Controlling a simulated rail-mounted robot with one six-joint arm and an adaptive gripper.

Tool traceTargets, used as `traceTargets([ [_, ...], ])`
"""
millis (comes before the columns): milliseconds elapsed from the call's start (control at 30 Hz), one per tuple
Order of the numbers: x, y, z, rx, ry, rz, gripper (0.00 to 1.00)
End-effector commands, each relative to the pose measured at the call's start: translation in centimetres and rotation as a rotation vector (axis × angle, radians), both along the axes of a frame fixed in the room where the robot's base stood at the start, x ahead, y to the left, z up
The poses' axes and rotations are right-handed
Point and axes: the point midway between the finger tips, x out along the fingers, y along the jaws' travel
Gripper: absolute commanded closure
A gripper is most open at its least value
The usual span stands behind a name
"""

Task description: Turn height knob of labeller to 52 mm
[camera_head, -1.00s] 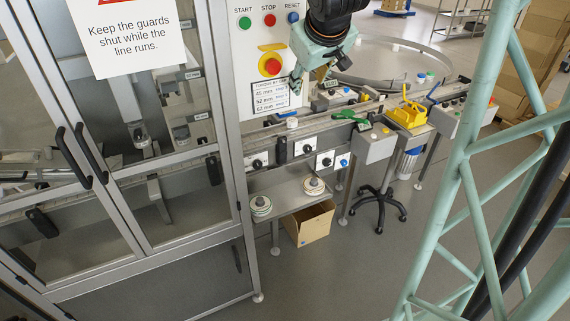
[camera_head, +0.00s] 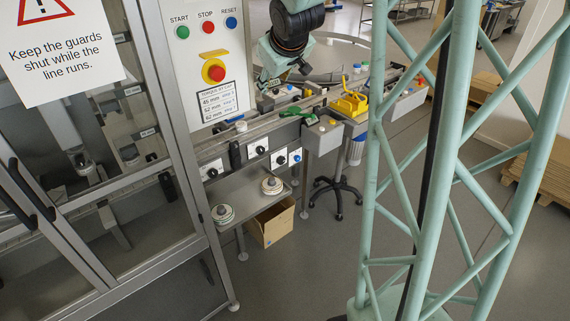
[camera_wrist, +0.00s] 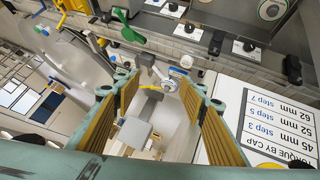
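Several small white plates with dark knobs line the conveyor's front in the head view. A black knob (camera_wrist: 248,46) also shows in the wrist view. My gripper (camera_wrist: 163,88) is open and empty, its two ribbed fingers spread apart. In the head view its fingertips are hard to make out against the conveyor.
A torque card (camera_head: 218,101) lists 45, 52 and 62 mm below the control buttons. A glass-doored guard cabinet (camera_head: 165,185) stands left. A green-handled tool (camera_head: 297,112) and yellow holder (camera_head: 350,103) are along the conveyor. A shelf (camera_head: 245,196) holds two label rolls.

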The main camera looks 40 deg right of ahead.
Motion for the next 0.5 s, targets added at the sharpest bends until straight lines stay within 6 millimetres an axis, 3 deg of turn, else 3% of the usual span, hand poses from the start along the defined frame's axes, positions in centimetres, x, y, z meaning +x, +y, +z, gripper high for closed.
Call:
traceTargets([
  [500, 4.7, -5.0, -5.5, -0.019, -0.06, 0.041, 0.61],
])
